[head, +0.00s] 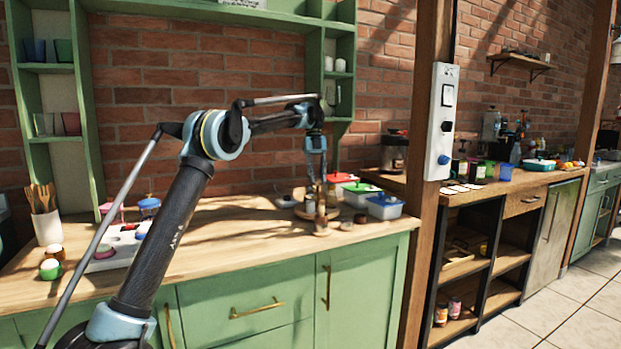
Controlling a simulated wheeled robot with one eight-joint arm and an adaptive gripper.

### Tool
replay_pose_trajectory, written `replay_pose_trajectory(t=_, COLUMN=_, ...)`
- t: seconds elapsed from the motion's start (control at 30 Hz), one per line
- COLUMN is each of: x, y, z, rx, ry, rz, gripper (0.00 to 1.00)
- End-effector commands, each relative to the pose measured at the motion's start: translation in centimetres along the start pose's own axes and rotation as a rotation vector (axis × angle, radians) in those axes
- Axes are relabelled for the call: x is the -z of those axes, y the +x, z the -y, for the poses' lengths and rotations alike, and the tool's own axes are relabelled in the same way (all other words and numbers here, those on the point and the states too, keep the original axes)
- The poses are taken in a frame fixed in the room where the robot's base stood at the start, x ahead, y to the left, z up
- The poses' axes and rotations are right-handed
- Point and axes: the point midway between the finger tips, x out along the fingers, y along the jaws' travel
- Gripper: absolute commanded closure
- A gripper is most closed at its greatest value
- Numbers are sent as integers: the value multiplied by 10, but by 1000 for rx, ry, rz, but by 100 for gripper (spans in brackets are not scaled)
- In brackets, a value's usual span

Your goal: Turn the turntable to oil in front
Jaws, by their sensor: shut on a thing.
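The turntable (286,202) is a small round wooden stand on the worktop, below the wall shelf. Several small bottles and jars stand on it, among them an amber bottle (331,196) at its right and a pale jar (310,207). They are too small to tell which one is the oil. A wooden upright piece (322,229) shows at its front. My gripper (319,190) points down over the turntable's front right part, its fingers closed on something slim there. The fingers and jars hide the exact contact.
Lidded tubs, one green-lidded (362,188) and one blue-lidded (384,207), stand close at the right. A small dark round item (360,218) lies in front of them. A white tray (115,250) and a utensil pot (47,226) are at the left. The worktop between (225,225) is clear.

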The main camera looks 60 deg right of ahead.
Motion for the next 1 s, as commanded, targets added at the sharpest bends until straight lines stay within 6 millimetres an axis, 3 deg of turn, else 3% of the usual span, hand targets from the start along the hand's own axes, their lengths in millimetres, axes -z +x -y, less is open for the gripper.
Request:
replay_pose_trajectory(t=0.13, x=6, y=3, z=9, rx=-34, ry=80, rz=-7, gripper=100)
replay_pose_trajectory(t=1.0, x=9, y=4, z=16, rx=-183, ry=437, rz=-7, gripper=100)
